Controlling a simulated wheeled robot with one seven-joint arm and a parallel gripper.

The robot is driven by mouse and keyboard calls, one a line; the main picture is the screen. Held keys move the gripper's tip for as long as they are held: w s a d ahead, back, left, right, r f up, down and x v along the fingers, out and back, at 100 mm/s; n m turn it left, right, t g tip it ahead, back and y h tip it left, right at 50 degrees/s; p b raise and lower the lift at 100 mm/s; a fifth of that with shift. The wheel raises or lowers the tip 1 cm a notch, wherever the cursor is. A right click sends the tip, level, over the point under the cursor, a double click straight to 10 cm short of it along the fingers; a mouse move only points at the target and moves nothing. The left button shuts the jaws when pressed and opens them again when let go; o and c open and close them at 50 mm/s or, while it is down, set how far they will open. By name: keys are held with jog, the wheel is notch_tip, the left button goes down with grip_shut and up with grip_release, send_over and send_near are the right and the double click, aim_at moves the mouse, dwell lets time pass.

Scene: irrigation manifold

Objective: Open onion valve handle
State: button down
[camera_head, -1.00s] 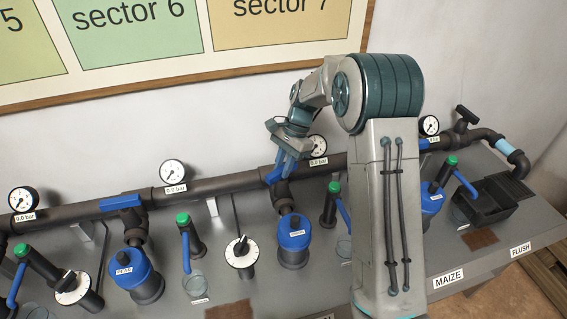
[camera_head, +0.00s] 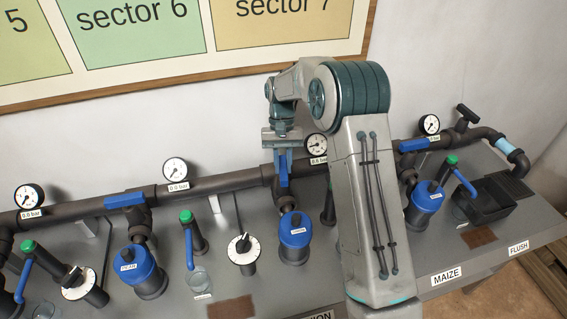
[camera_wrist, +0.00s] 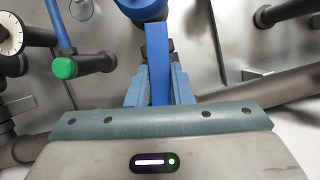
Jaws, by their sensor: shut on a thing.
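The onion valve handle is a blue lever (camera_head: 284,180) on the branch above the middle blue-capped filter. In the wrist view the handle (camera_wrist: 158,50) runs lengthwise between the two blue fingers. My gripper (camera_head: 282,160) is shut on it, and the wrist view shows my gripper (camera_wrist: 158,82) with a finger against each side. In the head view the lever points across the main pipe, roughly in line with its branch. My gripper hides its upper part.
The neighbouring blue handles, left (camera_head: 125,200) and right (camera_head: 413,145), lie along the main pipe (camera_head: 210,186). A pressure gauge (camera_head: 316,144) stands just right of my gripper. A blue-capped filter (camera_head: 295,230), green-capped taps (camera_head: 186,216) and a dial (camera_head: 242,249) crowd the bench.

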jog(key=shift+n+h, duration=0.4)
jog(key=shift+n, duration=0.7)
jog(key=shift+r, duration=0.1)
jog(key=c, duration=1.3)
grip_release()
jog(key=b+v, duration=0.1)
jog(key=v, duration=1.2)
jog(key=shift+a+r, duration=0.15)
jog(key=shift+r, duration=0.25)
notch_tip(320, 180, up, 3)
jog(key=p, duration=0.4)
